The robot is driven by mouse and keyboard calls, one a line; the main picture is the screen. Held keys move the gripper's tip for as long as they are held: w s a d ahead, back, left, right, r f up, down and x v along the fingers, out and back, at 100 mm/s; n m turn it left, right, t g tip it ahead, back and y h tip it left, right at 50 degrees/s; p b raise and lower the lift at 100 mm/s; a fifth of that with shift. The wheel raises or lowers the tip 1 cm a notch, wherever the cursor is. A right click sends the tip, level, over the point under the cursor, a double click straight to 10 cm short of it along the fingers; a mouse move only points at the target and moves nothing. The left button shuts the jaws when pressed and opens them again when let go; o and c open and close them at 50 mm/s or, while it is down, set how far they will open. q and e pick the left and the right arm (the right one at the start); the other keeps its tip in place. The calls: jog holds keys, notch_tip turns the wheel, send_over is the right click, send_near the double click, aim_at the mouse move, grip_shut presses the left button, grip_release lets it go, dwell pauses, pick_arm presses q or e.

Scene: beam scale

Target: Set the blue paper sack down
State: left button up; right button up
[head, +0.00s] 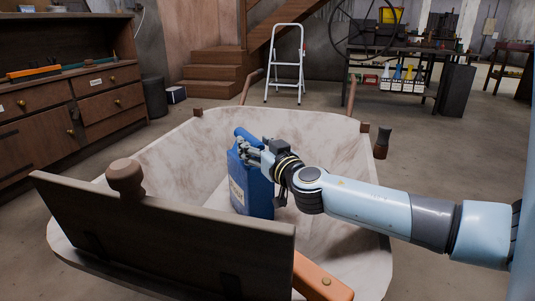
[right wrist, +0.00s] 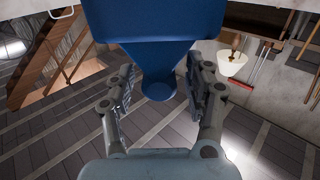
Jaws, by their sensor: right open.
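The blue paper sack (head: 258,195) stands roughly upright inside a large pale, whitish tray (head: 330,122), with a light label on its front. It appears to rest on the tray's floor, though the contact is partly hidden. My right gripper (head: 252,150) is at the sack's narrow top, coming in from the right. In the right wrist view, the sack (right wrist: 150,25) shows its wide body and narrowed neck. The open fingers of my right gripper (right wrist: 158,90) are on either side of that neck, with gaps visible. My left gripper is not in view.
A dark board with a round knob (head: 165,235) stands across the tray's near side. An orange-brown bar (head: 322,278) lies at the near right. Farther back are a workbench (head: 70,90), a white stepladder (head: 285,65) and open floor.

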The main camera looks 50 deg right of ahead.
jog(key=v, duration=0.8)
jog(key=shift+r, duration=0.1)
